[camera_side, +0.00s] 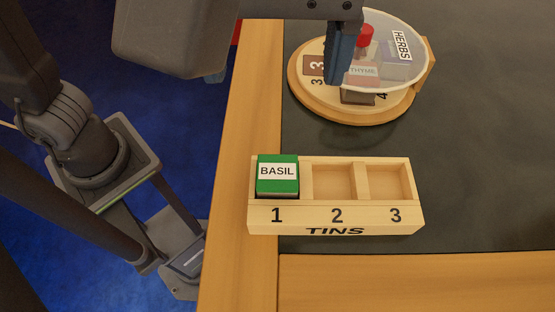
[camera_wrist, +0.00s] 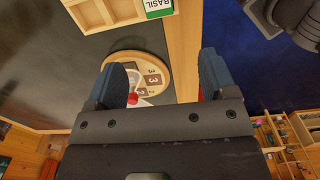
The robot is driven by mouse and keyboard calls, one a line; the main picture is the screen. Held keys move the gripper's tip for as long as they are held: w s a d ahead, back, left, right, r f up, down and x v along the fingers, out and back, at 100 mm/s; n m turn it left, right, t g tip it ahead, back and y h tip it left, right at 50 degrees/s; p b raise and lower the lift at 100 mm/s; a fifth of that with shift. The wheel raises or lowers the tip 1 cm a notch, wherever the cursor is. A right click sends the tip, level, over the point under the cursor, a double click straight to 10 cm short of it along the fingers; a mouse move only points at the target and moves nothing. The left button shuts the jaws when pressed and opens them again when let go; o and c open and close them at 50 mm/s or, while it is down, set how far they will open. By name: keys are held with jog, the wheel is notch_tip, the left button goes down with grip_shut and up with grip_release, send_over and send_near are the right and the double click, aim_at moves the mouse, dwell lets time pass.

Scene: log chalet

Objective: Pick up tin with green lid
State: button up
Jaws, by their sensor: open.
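The tin with the green lid (camera_side: 277,176), labelled BASIL, sits upright in compartment 1 of the wooden TINS rack (camera_side: 337,218). Compartments 2 and 3 of the rack are empty. The tin also shows at the top of the wrist view (camera_wrist: 157,8), partly cut off by the frame edge. My gripper (camera_side: 342,60) is open and empty, fingers pointing down, up and to the right of the tin in the side view, in front of the round wooden board. In the wrist view its two blue fingers (camera_wrist: 163,62) stand wide apart with nothing between them.
The round numbered wooden board (camera_side: 310,98) carries a tin labelled THYME (camera_side: 358,97) and another tin, partly behind a clear round cover (camera_side: 408,55) labelled HERBS. A red piece (camera_side: 366,36) shows there. The dark tabletop (camera_side: 480,160) right of the rack is clear.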

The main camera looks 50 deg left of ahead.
aim_at(277, 165)
jog(key=f, duration=1.3)
jog(key=shift+s+d+f, duration=0.15)
jog(key=shift+d+f, duration=0.2)
jog(key=shift+c, duration=0.3)
jog(key=c, duration=1)
jog(key=shift+o, duration=0.2)
jog(key=shift+r, duration=0.15)
